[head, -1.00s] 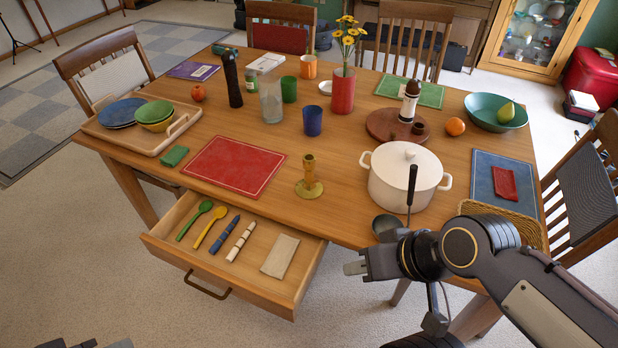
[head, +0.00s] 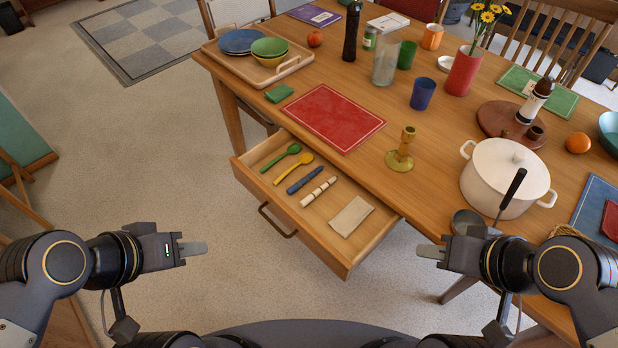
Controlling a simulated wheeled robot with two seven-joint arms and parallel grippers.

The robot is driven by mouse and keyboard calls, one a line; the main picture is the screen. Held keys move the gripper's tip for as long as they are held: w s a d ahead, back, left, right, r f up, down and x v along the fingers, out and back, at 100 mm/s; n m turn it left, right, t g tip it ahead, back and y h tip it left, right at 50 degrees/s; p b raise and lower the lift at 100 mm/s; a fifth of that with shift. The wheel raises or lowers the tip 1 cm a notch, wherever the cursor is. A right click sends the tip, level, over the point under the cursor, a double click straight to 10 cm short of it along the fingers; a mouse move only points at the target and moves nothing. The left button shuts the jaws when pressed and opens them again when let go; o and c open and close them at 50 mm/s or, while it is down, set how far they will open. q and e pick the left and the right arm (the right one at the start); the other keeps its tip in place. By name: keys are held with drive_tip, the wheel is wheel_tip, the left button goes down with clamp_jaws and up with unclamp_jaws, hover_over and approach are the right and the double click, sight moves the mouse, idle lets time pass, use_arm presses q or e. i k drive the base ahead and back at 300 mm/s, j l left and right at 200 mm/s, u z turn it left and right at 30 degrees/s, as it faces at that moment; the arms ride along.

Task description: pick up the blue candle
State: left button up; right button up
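The blue candle (head: 304,180) lies in the open drawer (head: 339,264) of the wooden table, between a yellow spoon (head: 294,169) and a cream candle with dark bands (head: 319,192). My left gripper (head: 194,248) is over the carpet, left of and below the drawer in the head view, apart from the candle. My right gripper (head: 430,252) is to the right of the drawer, by the table's front edge. Each gripper shows as one finger side-on, so I cannot tell its opening. Neither shows anything held.
A green spoon (head: 281,158) and a folded beige cloth (head: 351,217) share the drawer. A brass candlestick (head: 401,152), red placemat (head: 332,118) and white pot (head: 505,178) with a ladle (head: 512,192) stand above on the table. Open carpet lies left of the drawer.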

sight(296, 187)
drive_tip(key=i+j, duration=0.25)
drive_tip(key=j, duration=0.15)
drive_tip(key=i+j+u, duration=0.1)
drive_tip(key=i+j, duration=0.15)
drive_tip(key=j, duration=0.15)
drive_tip(key=i+j, duration=0.25)
drive_tip(key=j, duration=0.15)
drive_tip(key=u, duration=0.05)
